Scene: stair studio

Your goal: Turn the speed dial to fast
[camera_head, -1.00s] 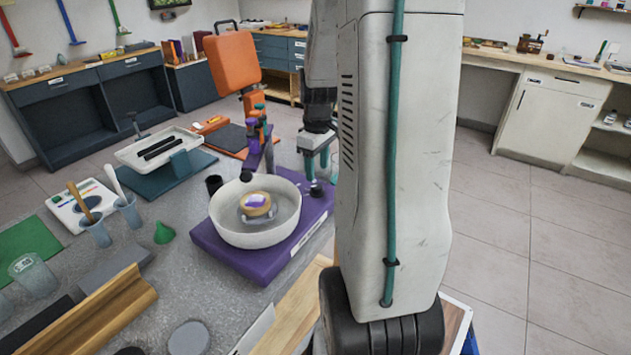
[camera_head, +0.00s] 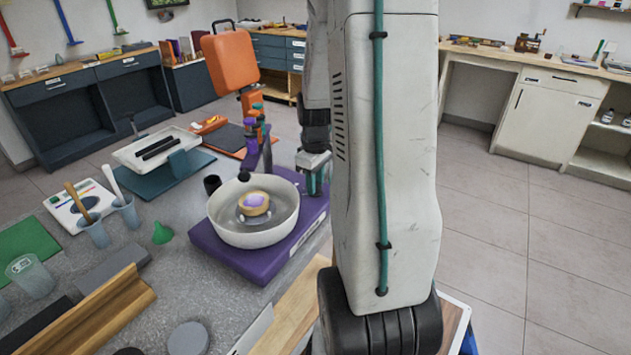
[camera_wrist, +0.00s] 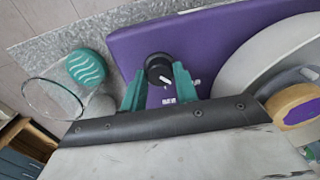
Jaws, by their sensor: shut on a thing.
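The speed dial is a black round knob (camera_wrist: 158,66) with a white pointer line, on the purple base (camera_wrist: 130,45) of the wheel machine. In the wrist view the pointer slants toward the lower right. Small white marks lie below and right of the knob, too small to read. My gripper (camera_wrist: 160,74) has its teal fingers on either side of the knob and is shut on it. In the head view my gripper (camera_head: 315,180) is at the right rear edge of the purple base (camera_head: 240,262) and hides the dial.
A white basin (camera_head: 252,238) on the base holds a wooden disc with a purple top (camera_head: 254,203), close to my gripper. Open floor lies to the right.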

